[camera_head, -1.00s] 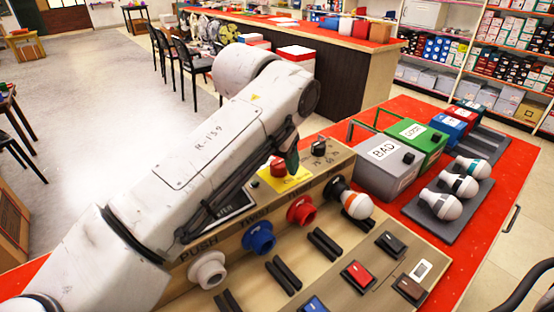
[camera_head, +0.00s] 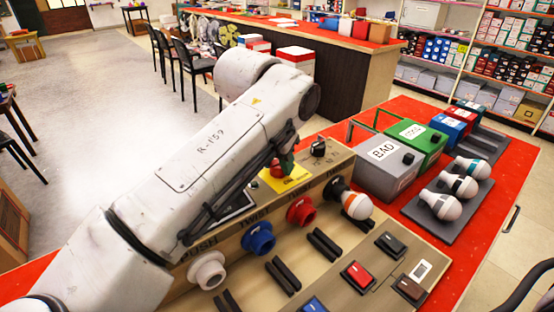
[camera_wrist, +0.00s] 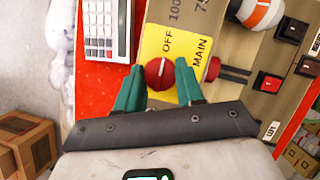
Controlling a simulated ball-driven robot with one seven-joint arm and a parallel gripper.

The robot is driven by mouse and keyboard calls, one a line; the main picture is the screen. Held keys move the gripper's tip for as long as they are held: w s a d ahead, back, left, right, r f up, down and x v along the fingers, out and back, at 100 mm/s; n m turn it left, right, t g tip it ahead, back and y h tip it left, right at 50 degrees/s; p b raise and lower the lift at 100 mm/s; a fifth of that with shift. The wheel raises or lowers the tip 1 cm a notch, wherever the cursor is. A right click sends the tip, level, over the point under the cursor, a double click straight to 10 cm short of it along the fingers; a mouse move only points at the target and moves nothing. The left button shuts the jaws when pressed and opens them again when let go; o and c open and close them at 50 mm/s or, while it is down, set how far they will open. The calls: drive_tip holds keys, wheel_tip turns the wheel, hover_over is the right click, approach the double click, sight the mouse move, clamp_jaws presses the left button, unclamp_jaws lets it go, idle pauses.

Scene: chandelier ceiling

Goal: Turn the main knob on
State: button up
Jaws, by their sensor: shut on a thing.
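The red main knob (camera_wrist: 159,73) sits on a yellow plate (camera_wrist: 180,50) marked OFF and MAIN. The white line on the knob points up in the wrist view, toward OFF. My gripper (camera_wrist: 160,80) has one green finger on each side of the knob and is shut on it. In the head view the red knob (camera_head: 277,170) and yellow plate (camera_head: 293,183) show partly behind my gripper (camera_head: 286,165), and only a bit of green finger is visible.
A black dial (camera_head: 318,147) stands right of the knob. Red (camera_head: 300,211), blue (camera_head: 258,238) and white (camera_head: 207,270) sockets line the panel front, with an orange-banded bulb (camera_head: 355,204) at the right. A grey BAD box (camera_head: 389,170) stands beyond the panel's right end.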

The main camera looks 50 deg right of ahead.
drive_tip(key=shift+f+b, duration=0.15)
drive_tip(key=shift+b, duration=0.2)
drive_tip(key=m+g+b, duration=0.1)
drive_tip(key=m+b, duration=0.1)
drive_tip(key=shift+w+f+m+b, duration=0.1)
drive_tip(key=shift+m+b, duration=0.3)
drive_tip(key=m+g+b, duration=0.1)
drive_tip(key=m, duration=0.1)
drive_tip(key=m+g+y+b, duration=0.1)
drive_tip(key=m+b, duration=0.1)
drive_tip(key=m, duration=0.1)
drive_tip(key=shift+w, duration=0.15)
drive_tip(key=m, duration=0.2)
drive_tip(key=m+g+y+b, duration=0.1)
drive_tip(key=m, duration=0.2)
drive_tip(key=shift+d+r, duration=0.15)
drive_tip(key=shift+r, duration=0.05)
drive_tip(key=m+y, duration=0.1)
drive_tip(key=m, duration=0.1)
drive_tip(key=m+y, duration=0.1)
drive_tip(key=m, duration=0.1)
drive_tip(key=shift+w+d+m+g+b, duration=0.1)
drive_tip(key=shift+m+g+b, duration=0.25)
drive_tip(key=shift+m+g, duration=0.05)
drive_tip(key=o, duration=1)
drive_tip(key=shift+o, duration=0.2)
drive_tip(key=shift+r, duration=0.15)
